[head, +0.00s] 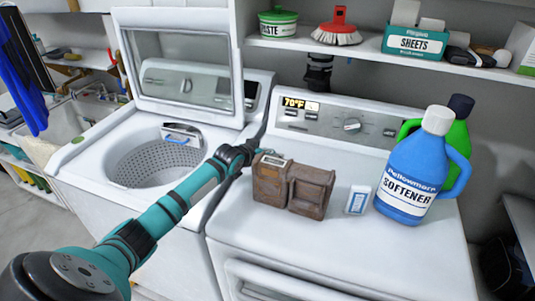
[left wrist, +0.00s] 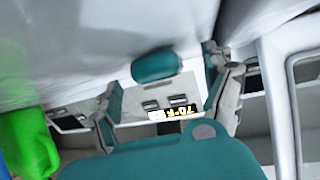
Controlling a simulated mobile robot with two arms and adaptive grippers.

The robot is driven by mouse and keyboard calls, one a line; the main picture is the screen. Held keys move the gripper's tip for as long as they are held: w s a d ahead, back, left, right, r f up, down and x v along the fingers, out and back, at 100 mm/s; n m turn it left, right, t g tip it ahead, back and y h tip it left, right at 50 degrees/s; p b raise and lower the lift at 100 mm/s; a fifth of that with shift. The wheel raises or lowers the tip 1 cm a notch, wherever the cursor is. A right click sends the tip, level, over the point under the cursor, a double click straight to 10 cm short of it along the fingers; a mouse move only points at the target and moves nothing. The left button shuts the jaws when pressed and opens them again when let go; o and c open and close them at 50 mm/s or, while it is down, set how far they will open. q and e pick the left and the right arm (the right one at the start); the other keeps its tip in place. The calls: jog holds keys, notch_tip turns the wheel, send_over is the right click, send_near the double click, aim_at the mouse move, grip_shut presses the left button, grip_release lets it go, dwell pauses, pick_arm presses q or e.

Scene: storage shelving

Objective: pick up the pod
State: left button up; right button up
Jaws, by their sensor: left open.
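No item is clearly marked as the pod. A small white and blue packet (head: 357,200) stands on the white machine top, between a brown worn box (head: 293,187) and the blue softener bottle (head: 415,170); it may be the pod. My left gripper (head: 240,154) is at the brown box's upper left, left of the packet and apart from it. In the left wrist view my open left gripper (left wrist: 168,98) has its fingers spread, with the machine's 70°F display beyond. I cannot make out the packet there. My right gripper is not in view.
A green bottle (head: 460,138) stands behind the softener. The washer (head: 85,165) on the left has its lid up and its drum open. A shelf (head: 340,50) above holds a tub, a brush and a sheets box. The machine top's front is clear.

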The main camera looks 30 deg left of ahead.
pick_arm(q)
jog(key=c, duration=1.2)
